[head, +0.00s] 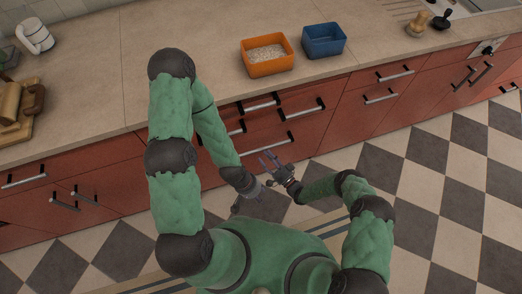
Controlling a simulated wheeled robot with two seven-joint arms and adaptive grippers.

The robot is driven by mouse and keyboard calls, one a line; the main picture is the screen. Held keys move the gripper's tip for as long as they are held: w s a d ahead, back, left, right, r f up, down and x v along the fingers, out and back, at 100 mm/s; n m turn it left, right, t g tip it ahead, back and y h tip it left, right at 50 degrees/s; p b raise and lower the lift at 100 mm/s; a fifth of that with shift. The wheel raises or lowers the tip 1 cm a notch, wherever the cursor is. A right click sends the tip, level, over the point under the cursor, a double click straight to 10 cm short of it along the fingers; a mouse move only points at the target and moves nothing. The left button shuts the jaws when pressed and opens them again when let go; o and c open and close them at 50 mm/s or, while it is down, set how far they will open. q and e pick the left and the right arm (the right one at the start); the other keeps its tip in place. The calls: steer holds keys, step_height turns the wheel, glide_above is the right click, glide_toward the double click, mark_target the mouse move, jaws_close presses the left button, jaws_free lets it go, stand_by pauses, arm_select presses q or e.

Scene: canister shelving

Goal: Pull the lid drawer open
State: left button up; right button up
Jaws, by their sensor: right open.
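The red cabinet front carries several drawers with dark-ended silver bar handles, and I cannot tell which is the lid drawer. A low drawer handle (276,142) is just above my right gripper, and an upper drawer handle (262,104) is near the counter edge. The drawers that I can see look shut. My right gripper (267,160) is open, with its fingers pointing at the cabinet front near the low handle; no contact shows. My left gripper (238,207) hangs lower, close to my body, small and partly hidden, so its jaws cannot be read.
An orange bin (267,56) with pale contents and a blue bin (323,41) stand on the counter (215,65). Wooden items (20,112) and a white jar (35,36) are at left. My raised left arm covers part of the cabinets. The checkered floor (440,165) at right is clear.

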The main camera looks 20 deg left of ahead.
mark_target(261, 150)
steer(key=shift+b+x, duration=0.35)
steer(key=shift+x, duration=1.95)
jaws_close()
